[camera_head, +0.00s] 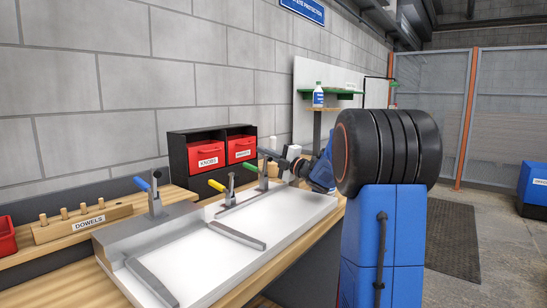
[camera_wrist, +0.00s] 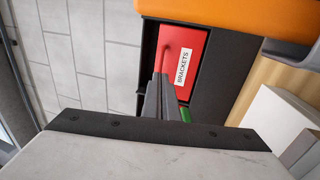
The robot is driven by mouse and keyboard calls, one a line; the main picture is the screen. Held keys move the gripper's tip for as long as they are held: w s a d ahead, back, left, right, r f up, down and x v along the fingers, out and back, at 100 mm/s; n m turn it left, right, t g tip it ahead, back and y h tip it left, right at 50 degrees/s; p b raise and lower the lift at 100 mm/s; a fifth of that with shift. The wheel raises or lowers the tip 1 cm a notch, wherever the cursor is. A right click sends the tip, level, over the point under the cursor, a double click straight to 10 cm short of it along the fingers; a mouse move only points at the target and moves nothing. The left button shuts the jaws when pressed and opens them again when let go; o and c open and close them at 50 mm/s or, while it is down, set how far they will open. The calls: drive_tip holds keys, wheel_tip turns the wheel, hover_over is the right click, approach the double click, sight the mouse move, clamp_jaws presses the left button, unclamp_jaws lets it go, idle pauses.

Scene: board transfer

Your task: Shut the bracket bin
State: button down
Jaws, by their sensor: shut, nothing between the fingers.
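The bracket bin (camera_head: 241,150) is a red bin in the right-hand opening of a black cabinet (camera_head: 178,157). In the wrist view its red front (camera_wrist: 189,45), with a handle and a white BRACKETS label, shows inside the black frame. I cannot tell exactly how far it stands out. My gripper (camera_head: 264,154) is just right of the bin in the head view. In the wrist view my gripper's dark fingers (camera_wrist: 163,82) are shut and empty, in front of the bin's front and hiding its lower part. Whether they touch it is unclear.
A red KNOBS bin (camera_head: 206,157) sits left of the bracket bin. Clamps with yellow (camera_head: 217,185), green (camera_head: 252,168) and blue handles stand around a white board fixture (camera_head: 205,255). A DOWELS rack (camera_head: 82,222) is at left. A block wall is behind.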

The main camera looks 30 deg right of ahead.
sight(239, 149)
drive_tip(key=shift+x, duration=2.15)
drive_tip(key=shift+w+a+r, duration=0.1)
drive_tip(key=shift+w+r, duration=0.2)
drive_tip(key=shift+r, duration=0.2)
